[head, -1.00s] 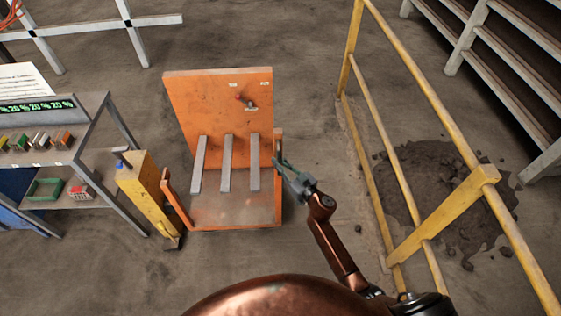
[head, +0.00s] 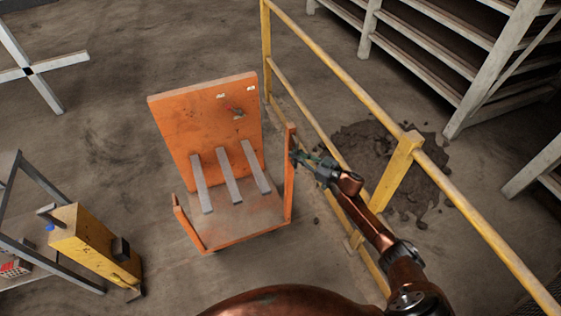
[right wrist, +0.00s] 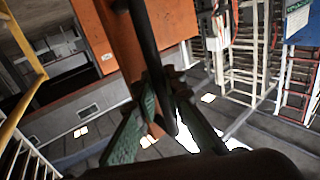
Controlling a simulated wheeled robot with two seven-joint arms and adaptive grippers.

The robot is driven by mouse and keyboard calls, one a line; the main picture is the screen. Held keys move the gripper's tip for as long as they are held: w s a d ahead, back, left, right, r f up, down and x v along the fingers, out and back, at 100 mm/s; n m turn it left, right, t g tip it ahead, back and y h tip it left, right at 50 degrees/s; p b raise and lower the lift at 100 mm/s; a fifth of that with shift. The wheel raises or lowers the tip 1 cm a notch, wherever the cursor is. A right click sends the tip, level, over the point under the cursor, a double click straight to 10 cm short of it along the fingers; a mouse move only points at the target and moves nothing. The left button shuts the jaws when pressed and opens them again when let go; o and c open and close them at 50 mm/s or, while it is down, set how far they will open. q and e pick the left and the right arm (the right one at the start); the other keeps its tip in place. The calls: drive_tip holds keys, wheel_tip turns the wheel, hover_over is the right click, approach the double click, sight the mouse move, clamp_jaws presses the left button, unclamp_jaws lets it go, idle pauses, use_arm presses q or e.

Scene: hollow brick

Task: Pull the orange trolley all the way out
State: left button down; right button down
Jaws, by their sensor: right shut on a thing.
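The orange trolley (head: 178,130) stands on the concrete floor in the middle of the head view. It has a tall back panel, several grey bars across its bed and an upright post on each side. My right gripper (head: 297,157) is shut on the trolley's right post (head: 289,185), near its top. In the right wrist view the green fingers (right wrist: 150,115) close around a dark bar in front of the orange post (right wrist: 122,50). My left gripper is not in view.
A yellow railing (head: 330,75) runs close along the trolley's right side, with dark rubble (head: 395,165) beyond it. A yellow post-like unit (head: 95,240) and a grey table frame (head: 30,180) stand at lower left. Shelving (head: 440,55) is at upper right. Floor left of the trolley is clear.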

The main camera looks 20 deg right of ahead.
drive_tip(key=shift+w+d, duration=0.1)
drive_tip(key=shift+d, duration=1.05)
drive_tip(key=c, duration=2)
unclamp_jaws()
drive_tip(key=shift+a, duration=0.1)
drive_tip(key=v, duration=1.2)
